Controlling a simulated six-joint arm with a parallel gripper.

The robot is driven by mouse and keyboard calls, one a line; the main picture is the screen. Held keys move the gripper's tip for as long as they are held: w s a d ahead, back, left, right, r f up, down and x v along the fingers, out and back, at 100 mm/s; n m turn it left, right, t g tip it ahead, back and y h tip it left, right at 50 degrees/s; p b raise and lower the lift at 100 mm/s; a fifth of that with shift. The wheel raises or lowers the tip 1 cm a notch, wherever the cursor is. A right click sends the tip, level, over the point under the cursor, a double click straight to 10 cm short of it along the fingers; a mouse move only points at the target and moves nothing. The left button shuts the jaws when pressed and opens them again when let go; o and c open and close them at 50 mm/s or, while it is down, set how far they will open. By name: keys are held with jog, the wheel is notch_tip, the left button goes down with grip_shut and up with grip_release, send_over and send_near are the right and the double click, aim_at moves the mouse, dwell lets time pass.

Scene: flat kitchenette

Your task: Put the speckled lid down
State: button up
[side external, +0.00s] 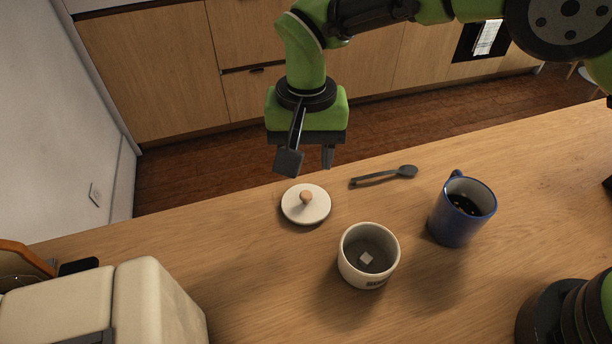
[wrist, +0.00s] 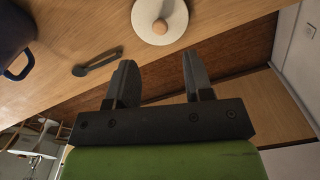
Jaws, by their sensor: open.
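The lid (side external: 293,208) is an off-white disc with a round wooden knob, lying flat on the wooden counter near its far edge. Speckles are too fine to make out. It also shows at the top of the wrist view (wrist: 146,27). My gripper (side external: 308,162) is open and empty, above and just behind the lid in the side view, apart from it. In the wrist view its two fingers (wrist: 160,80) are spread with nothing between them.
A dark spoon (side external: 384,176) lies right of the lid. A blue mug (side external: 452,226) with dark contents stands at the right. A cream appliance (side external: 150,300) fills the near left corner. Bare counter lies left of the pot.

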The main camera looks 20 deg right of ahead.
jog(key=shift+r, duration=1.8)
jog(key=s+d+r+t+y, duration=0.2)
jog(key=s+d+r+t, duration=0.15)
jog(key=d+r, duration=1.2)
jog(key=s+d+r+t, duration=0.1)
jog(key=s+d, duration=0.3)
jog(key=s, duration=0.4)
jog(key=s+d+r+t, duration=0.1)
jog(key=s+d+t, duration=0.1)
jog(key=s, duration=0.7)
jog(key=shift+d+t, duration=0.35)
jog(key=shift+d, duration=0.55)
